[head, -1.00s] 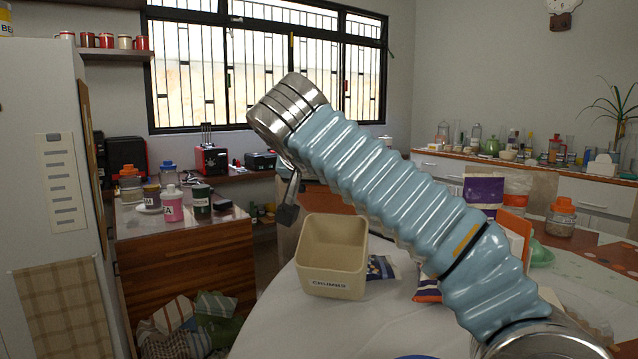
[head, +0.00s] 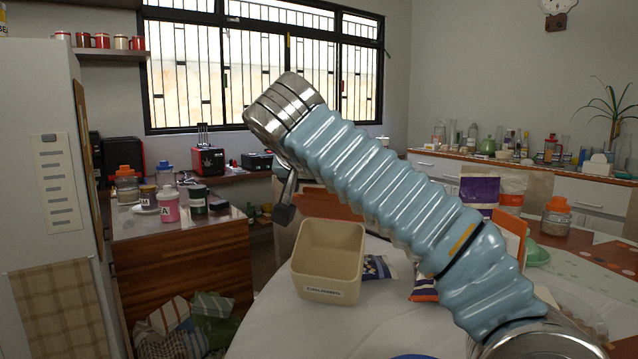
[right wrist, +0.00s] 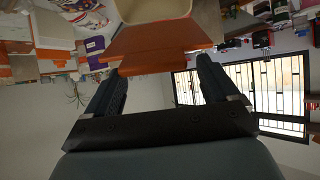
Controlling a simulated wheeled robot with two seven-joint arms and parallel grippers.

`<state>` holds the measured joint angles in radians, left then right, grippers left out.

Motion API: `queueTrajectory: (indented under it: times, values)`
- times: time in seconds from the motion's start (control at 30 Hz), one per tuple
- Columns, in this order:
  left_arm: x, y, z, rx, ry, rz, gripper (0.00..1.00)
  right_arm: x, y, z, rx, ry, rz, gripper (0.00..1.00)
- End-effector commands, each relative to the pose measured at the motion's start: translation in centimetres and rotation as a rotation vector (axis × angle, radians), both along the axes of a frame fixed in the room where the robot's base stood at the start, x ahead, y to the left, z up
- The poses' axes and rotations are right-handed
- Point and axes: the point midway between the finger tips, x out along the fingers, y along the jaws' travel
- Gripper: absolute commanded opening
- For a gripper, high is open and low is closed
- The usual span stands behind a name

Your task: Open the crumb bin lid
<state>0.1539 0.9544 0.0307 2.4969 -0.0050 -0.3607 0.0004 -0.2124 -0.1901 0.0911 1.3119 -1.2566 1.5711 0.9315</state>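The crumb bin (head: 348,277) is a beige, square, tapered tub with a CRUMBS label, upright on the white-covered round table in the head view. Its top is open and I see into it; no separate lid can be made out. It also shows at the top of the right wrist view (right wrist: 150,38). My right gripper (head: 287,200) is behind and left of the bin, mostly hidden by its arm, with a dark finger hanging down. In the right wrist view the gripper (right wrist: 160,85) has its fingers wide apart with nothing held. My left gripper is out of view.
My right arm crosses above the table. An orange-brown panel (right wrist: 165,60), perhaps a chair back, lies beyond the fingers. A patterned packet (head: 377,268) is right of the bin. A purple-and-white bag (head: 479,190) and a lidded jar (head: 557,217) stand farther right.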

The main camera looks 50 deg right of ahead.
Motion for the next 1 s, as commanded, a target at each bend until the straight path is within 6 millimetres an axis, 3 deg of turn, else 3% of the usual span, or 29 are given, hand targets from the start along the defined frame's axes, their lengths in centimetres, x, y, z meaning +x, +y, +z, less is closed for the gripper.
queueTrajectory:
  times: [0.07,0.43,0.8,1.0]
  values:
    - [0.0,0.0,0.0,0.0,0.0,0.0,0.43,0.0,0.0,0.0,0.0,0.001,0.001,1.0]
    - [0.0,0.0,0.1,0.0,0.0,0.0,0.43,-0.4,0.9,0.6,0.001,0.0,0.002,1.0]
    - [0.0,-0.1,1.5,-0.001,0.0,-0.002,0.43,-3.9,7.1,5.5,0.001,0.001,0.004,1.0]
    - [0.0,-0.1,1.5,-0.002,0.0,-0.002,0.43,-5.2,9.4,7.0,0.0,0.001,0.003,1.0]
